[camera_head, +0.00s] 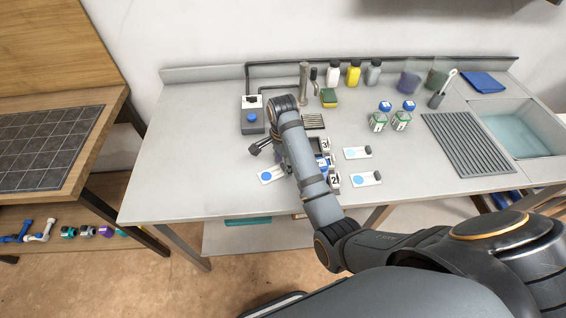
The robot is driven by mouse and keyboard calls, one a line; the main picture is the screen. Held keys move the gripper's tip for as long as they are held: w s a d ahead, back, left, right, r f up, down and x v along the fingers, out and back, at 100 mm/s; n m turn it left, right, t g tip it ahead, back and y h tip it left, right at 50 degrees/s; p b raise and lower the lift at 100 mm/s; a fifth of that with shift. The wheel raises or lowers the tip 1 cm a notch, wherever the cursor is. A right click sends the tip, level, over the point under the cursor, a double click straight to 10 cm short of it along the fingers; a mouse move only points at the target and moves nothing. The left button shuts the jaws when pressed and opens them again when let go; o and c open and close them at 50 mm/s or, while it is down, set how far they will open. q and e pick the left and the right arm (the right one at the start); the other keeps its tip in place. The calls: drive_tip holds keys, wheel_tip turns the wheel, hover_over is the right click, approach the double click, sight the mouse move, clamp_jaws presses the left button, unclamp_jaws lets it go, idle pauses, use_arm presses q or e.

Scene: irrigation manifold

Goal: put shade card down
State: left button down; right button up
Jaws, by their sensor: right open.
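Three white shade cards with blue discs lie on the grey worktop: one on the left (268,176), one at the upper right (355,153) and one at the lower right (365,178). My right gripper (266,153) is open, just behind the left card in the picture. Its fingers are partly hidden by my arm, and I cannot tell whether they touch the card. My right arm crosses the middle of the worktop and partly covers numbered blocks (333,181) marked 2 and 3. My left gripper is not in view.
A grey box with a blue knob (252,117) stands behind the gripper. Several bottles (353,73), a sponge (328,97) and two small jars (401,121) stand farther back. A ribbed drainer (468,143) and sink (525,130) are at right. The worktop's left part is clear.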

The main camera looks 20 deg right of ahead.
sight(283, 166)
drive_tip(key=shift+r, duration=0.1)
wheel_tip(283, 166, up, 12)
drive_tip(key=p, duration=1.1)
